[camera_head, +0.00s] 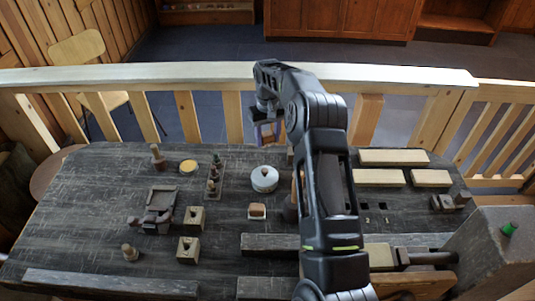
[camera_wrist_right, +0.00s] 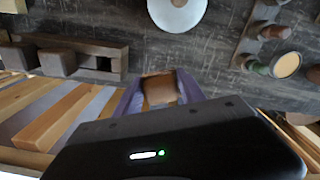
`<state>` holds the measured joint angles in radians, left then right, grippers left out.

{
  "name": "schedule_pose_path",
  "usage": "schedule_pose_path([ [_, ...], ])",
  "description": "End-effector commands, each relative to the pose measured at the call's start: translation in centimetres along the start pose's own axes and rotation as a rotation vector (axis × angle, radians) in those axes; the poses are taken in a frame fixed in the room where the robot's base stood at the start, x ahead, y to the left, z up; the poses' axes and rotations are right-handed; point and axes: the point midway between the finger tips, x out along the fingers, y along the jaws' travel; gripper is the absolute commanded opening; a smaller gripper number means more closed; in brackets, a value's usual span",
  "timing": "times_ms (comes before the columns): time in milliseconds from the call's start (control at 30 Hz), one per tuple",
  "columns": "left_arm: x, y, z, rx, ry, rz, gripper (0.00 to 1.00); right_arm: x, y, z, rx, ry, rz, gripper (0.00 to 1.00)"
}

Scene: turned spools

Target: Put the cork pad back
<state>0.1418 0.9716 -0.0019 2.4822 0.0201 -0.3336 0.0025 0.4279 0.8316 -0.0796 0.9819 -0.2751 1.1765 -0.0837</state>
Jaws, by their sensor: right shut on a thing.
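My right gripper (camera_head: 268,132) is at the far edge of the workbench, near the wooden railing. It is shut on a small brown, cork-coloured block that I take for the cork pad (camera_wrist_right: 160,90). In the right wrist view the pad sits between the two purple fingers (camera_wrist_right: 160,95); the dark gripper body hides the near part. The pad is apart from the white round tin (camera_head: 264,179), which also shows in the right wrist view (camera_wrist_right: 178,10). My left gripper is not in view.
A narrow tray with spools (camera_head: 214,178) and a yellow-topped tin (camera_head: 188,166) stand left of the white tin. A brown block on a pale base (camera_head: 257,210) is nearer. Pale wooden blocks (camera_head: 394,157) lie right of my arm. The railing (camera_head: 200,73) runs behind the bench.

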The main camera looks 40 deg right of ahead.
Motion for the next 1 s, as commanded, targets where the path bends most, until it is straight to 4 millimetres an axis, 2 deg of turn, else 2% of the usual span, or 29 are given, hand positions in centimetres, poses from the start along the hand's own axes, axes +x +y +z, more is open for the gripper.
schedule_pose_path([
  [100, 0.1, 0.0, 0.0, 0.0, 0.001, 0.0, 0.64, 2.3, 0.0, 0.1, 0.0, -0.003, 0.0, 0.09],
  [200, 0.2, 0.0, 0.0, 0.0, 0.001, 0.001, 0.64, 3.2, 0.0, 0.0, 0.0, -0.001, 0.0, 0.09],
  [533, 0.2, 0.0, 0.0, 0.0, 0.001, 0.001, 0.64, 3.5, 0.0, 0.0, 0.0, -0.001, 0.0, 0.09],
  [800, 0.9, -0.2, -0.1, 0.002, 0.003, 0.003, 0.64, 6.9, 0.0, 0.1, 0.001, -0.002, -0.001, 0.09],
  [1000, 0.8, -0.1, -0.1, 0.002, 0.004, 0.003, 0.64, 7.0, 0.0, 0.0, 0.001, 0.001, 0.0, 0.09],
])
